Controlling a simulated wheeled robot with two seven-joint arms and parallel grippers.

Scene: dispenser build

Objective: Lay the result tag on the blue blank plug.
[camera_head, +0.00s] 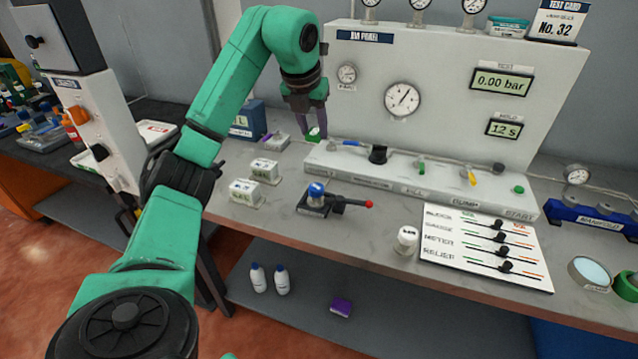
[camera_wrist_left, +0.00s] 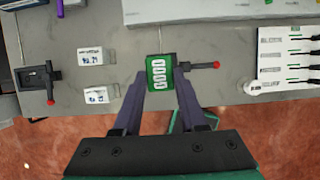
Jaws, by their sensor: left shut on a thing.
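My left gripper (camera_head: 314,128) is shut on a small green result tag (camera_head: 314,134) and holds it above the bench. In the left wrist view the tag (camera_wrist_left: 160,73) lies between the two fingertips (camera_wrist_left: 160,86), with white lettering on its face. The blue blank plug (camera_head: 316,189) sits in a dark clamp fixture (camera_head: 313,208) with a red-tipped lever, in the head view below and nearer than the tag. In the wrist view the tag covers the plug; only the red-tipped lever (camera_wrist_left: 200,66) shows beside it. My right gripper is not in view.
Two white labelled boxes (camera_head: 265,170) (camera_head: 246,192) stand left of the fixture. A white cap-like piece (camera_head: 405,240) and a slider board (camera_head: 484,249) lie to the right. The test panel (camera_head: 440,100) and its long base (camera_head: 400,180) stand behind. Bench in front of the fixture is clear.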

